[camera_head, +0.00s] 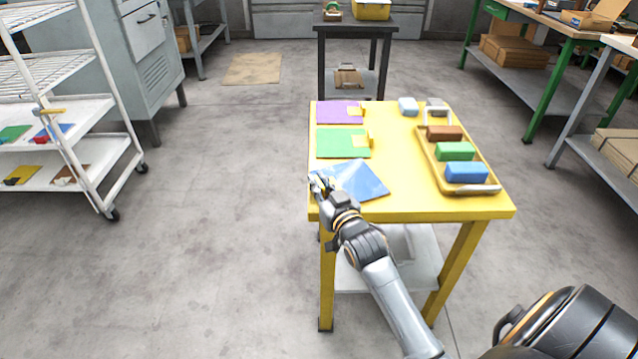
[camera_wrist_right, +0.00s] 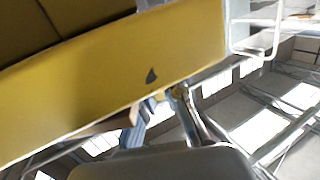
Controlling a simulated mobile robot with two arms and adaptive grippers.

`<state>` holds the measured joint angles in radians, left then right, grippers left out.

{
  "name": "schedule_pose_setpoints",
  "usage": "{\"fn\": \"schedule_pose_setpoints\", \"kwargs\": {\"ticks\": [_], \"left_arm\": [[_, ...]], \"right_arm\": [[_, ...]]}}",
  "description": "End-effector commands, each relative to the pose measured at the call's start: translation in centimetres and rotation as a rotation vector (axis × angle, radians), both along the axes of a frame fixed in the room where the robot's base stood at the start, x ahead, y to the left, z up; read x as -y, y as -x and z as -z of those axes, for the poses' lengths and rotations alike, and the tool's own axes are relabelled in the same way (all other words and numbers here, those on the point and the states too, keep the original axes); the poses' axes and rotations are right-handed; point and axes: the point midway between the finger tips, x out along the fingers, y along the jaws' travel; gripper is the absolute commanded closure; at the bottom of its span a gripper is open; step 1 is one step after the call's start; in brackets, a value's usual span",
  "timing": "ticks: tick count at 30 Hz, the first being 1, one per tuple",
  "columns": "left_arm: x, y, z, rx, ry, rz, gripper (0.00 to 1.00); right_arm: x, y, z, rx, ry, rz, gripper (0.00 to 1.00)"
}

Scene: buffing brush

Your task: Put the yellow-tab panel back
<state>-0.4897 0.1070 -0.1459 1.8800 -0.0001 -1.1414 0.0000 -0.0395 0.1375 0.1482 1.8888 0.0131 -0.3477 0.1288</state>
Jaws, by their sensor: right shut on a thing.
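A blue panel (camera_head: 358,179) lies askew at the front left of the yellow table (camera_head: 410,206). My right gripper (camera_head: 319,182) is at its left corner, by the table's left edge, and is shut on it; the hand hides the gripped part. A purple panel (camera_head: 336,112) and a green panel (camera_head: 338,145), each with a yellow tab at its right, lie flat behind it. In the right wrist view, the yellow table edge (camera_wrist_right: 150,70) fills much of the picture, with a little blue (camera_wrist_right: 132,134) near the fingers. My left gripper is out of view.
A yellow tray (camera_head: 483,188) at the table's right holds brown (camera_head: 444,133), green (camera_head: 454,151) and blue (camera_head: 466,172) blocks. Grey pieces (camera_head: 408,106) sit behind. A white rack (camera_head: 88,150) at left carries several coloured panels. The floor between rack and table is clear.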

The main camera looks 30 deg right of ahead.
Motion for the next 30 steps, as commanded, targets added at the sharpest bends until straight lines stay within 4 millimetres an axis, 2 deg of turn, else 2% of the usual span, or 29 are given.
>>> {"fn": "schedule_pose_setpoints", "kwargs": {"ticks": [3, 4, 7, 17, 19, 21, 23, 30], "left_arm": [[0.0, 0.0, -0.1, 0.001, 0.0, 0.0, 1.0], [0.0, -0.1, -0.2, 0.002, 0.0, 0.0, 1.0], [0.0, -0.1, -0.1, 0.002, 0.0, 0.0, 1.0], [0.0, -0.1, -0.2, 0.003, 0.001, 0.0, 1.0], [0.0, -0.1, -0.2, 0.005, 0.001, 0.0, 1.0], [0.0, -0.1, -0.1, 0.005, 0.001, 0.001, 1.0], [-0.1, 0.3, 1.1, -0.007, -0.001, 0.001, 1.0], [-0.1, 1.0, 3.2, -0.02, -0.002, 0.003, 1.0]], "right_arm": [[0.0, 0.0, 0.2, 0.001, 0.0, 0.0, 1.0], [0.0, 0.0, 0.2, 0.001, 0.0, 0.0, 0.85], [0.0, 0.0, 0.2, 0.0, 0.0, 0.0, 0.67], [0.0, 0.0, -0.1, 0.001, 0.0, 0.0, 0.67], [-0.1, 0.5, 0.0, -0.001, 0.0, 0.0, 0.67], [-0.2, 1.4, -0.1, -0.002, 0.0, 0.0, 0.67], [-0.4, 2.5, -0.2, -0.002, 0.0, 0.0, 0.67], [-1.2, 7.8, -0.4, -0.004, -0.001, 0.0, 0.67]]}}
